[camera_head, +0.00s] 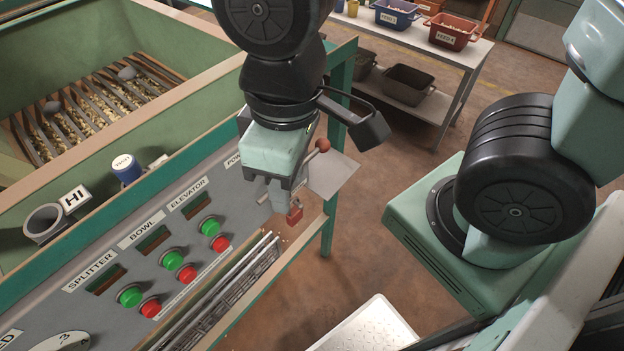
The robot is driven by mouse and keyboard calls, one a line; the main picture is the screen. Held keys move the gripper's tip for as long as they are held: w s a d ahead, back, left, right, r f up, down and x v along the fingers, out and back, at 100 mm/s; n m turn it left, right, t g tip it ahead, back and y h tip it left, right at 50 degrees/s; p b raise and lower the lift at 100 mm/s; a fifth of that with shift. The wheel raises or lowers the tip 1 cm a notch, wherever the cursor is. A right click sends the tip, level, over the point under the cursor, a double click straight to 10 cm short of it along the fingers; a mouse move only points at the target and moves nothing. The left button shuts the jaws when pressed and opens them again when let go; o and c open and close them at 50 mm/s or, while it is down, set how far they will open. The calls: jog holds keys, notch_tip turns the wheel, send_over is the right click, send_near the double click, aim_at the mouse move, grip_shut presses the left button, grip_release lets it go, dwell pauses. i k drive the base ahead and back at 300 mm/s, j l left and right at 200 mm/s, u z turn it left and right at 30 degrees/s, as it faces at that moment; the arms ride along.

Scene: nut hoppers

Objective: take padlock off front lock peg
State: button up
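A small red padlock (295,215) shows near the right end of the control panel (75,310), just at the tips of my gripper. My gripper (291,207) points down, with its fingers right over the padlock's upper part. The fingers look close together, but whether they grip the padlock or only stand in front of it cannot be told. The padlock's shackle is not clear. The front lock peg is hidden behind my gripper or too small to make out.
A red-knobbed lever (323,146) and a grey plate (334,176) stand right beside my gripper. Green and red buttons line the panel on the left. A wire grating (225,297) lies below. A shelf table (470,50) with bins stands behind.

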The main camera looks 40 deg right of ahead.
aim_at(294, 216)
jog(key=z, duration=1.15)
jog(key=k+j+z, duration=0.35)
jog(key=j, duration=0.25)
jog(key=k+j+z, duration=0.35)
jog(key=k+j, duration=0.35)
